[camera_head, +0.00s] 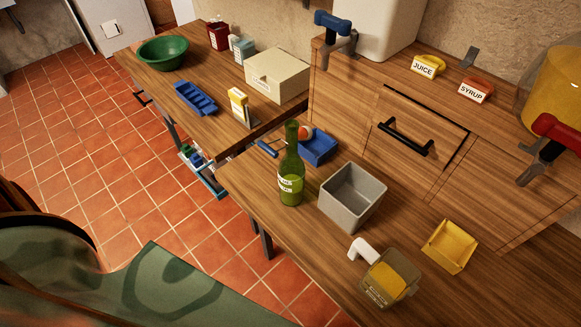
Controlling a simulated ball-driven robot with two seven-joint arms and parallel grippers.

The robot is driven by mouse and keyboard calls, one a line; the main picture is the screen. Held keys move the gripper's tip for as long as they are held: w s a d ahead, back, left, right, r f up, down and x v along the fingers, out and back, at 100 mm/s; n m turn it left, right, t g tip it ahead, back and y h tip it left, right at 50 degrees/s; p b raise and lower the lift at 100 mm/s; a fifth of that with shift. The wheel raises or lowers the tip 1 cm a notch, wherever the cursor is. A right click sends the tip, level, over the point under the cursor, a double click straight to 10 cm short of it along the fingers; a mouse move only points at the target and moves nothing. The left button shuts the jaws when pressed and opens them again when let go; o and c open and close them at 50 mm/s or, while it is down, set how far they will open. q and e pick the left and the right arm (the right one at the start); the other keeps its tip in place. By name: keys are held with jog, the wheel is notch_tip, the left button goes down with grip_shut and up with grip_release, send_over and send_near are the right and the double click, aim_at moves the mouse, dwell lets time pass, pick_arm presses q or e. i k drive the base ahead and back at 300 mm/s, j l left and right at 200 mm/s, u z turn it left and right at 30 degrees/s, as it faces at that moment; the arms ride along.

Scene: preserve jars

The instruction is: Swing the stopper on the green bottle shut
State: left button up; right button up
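The green bottle (290,175) stands upright on the near wooden counter, left of a grey bin. It has a pale label low on its body and a narrow neck. A small red-orange and white piece (304,132) shows just right of the neck, in front of a blue tray. It may be the stopper swung aside, but it is too small to tell, and I cannot make out a wire. Neither of my grippers is in view, and nothing is seen touching the bottle.
The grey bin (352,197), blue tray (320,148), a yellow tray (449,246) and a container with yellow contents (389,278) stand near the bottle. A wooden cabinet (370,95) rises behind. The counter's front edge is close to the bottle; tiled floor lies beyond.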

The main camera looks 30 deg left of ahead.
aim_at(305, 133)
jog(key=i+j+z, duration=0.1)
jog(key=j+z, duration=0.2)
jog(key=j, duration=0.6)
jog(key=j+z, duration=0.3)
jog(key=j, duration=0.6)
